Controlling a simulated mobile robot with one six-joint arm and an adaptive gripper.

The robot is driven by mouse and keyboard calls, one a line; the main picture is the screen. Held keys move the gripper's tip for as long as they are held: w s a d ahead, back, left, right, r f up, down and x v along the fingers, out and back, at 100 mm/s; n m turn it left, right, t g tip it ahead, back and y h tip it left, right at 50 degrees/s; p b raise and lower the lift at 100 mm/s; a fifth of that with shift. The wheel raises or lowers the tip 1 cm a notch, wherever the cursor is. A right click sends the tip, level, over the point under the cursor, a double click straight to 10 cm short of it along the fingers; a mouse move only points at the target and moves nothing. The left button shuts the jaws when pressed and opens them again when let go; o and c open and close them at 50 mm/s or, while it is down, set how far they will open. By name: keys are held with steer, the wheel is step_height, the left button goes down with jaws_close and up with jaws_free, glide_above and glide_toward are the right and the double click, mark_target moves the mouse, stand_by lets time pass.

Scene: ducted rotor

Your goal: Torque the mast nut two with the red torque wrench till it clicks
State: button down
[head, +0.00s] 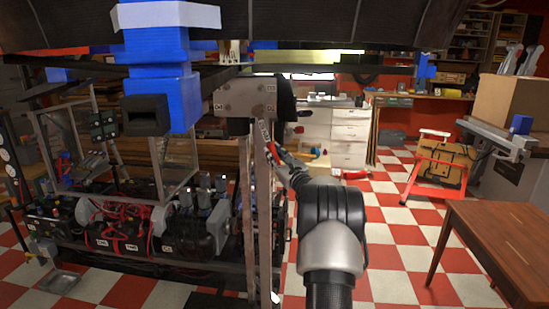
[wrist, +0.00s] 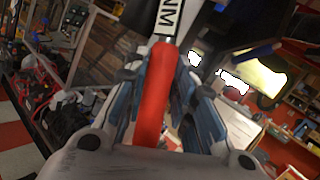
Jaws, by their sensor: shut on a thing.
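The red torque wrench (wrist: 153,95) fills the middle of the wrist view, with a white band marked "NM" above its red handle. My gripper (wrist: 165,88) is shut on this handle, one finger on each side. In the head view my arm reaches forward and up to the left, and a small bit of red (head: 273,150) shows at its end beside the upright posts. The wrench's head is out of the wrist view. I cannot pick out mast nut two in either view; a grey bolted bracket (head: 240,100) stands just above my arm's end.
A dark frame with batteries and red cables (head: 120,230) stands at the left. Blue blocks (head: 160,80) and a dark overhead structure hang close above. A wooden table (head: 500,245) stands at the right. Checkered floor (head: 400,270) is open between.

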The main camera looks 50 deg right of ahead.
steer(key=shift+s+d+r, duration=0.25)
steer(key=shift+s, duration=0.05)
steer(key=shift+s+a, duration=0.45)
steer(key=shift+a, duration=0.25)
steer(key=shift+s+a, duration=0.45)
steer(key=shift+a, duration=0.25)
steer(key=shift+s+a, duration=0.45)
steer(key=shift+a, duration=0.25)
